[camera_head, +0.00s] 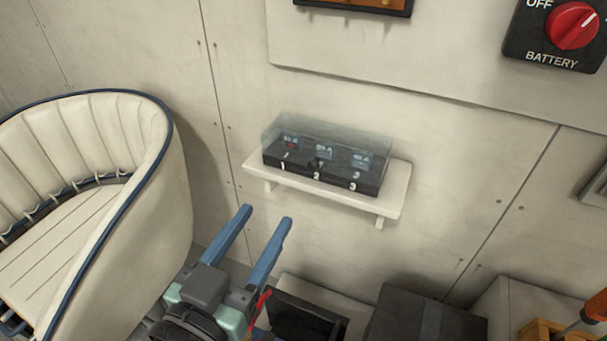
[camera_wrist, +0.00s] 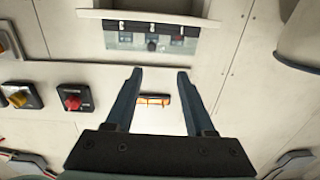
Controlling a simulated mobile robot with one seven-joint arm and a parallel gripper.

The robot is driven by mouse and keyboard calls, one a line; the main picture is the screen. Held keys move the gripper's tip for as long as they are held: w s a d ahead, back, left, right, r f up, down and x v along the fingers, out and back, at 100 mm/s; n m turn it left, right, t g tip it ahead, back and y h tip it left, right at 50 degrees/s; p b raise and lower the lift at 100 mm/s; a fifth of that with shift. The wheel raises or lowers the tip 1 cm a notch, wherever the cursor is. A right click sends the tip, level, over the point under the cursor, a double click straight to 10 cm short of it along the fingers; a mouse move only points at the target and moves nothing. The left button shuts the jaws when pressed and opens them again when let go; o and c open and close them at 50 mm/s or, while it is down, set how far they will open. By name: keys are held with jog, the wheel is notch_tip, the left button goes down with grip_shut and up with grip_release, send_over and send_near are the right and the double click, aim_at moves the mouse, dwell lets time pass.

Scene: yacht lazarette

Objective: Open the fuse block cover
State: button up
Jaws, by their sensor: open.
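The fuse block (camera_head: 318,180) is a black base with numbered positions 1, 2 and 3, on a small white wall shelf (camera_head: 395,198). Its clear cover (camera_head: 345,137) is shut over the fuses. My gripper (camera_head: 266,216) is open and empty, below and left of the shelf, apart from the block. In the wrist view the picture appears turned over; the fuse block (camera_wrist: 150,44) shows at the top, beyond my open gripper (camera_wrist: 160,72), with the shelf (camera_wrist: 140,14) above it.
A cream padded seat (camera_head: 110,190) stands at left. A red battery switch (camera_head: 572,25) is on the wall at upper right. An open dark box (camera_head: 335,322) and a closed dark box (camera_head: 415,315) sit below the shelf.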

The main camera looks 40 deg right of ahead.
aim_at(311, 169)
jog(key=shift+m+g+h, duration=0.3)
jog(key=p+x, duration=0.1)
jog(key=x, duration=0.3)
jog(key=p+x, duration=0.1)
jog(key=x, duration=0.3)
jog(key=s+p+x, duration=0.1)
jog(key=x, duration=0.3)
jog(key=shift+w+d+f, duration=0.2)
jog(key=shift+d+f, duration=0.15)
jog(key=shift+d, duration=0.2)
grip_shut()
dwell(0.5)
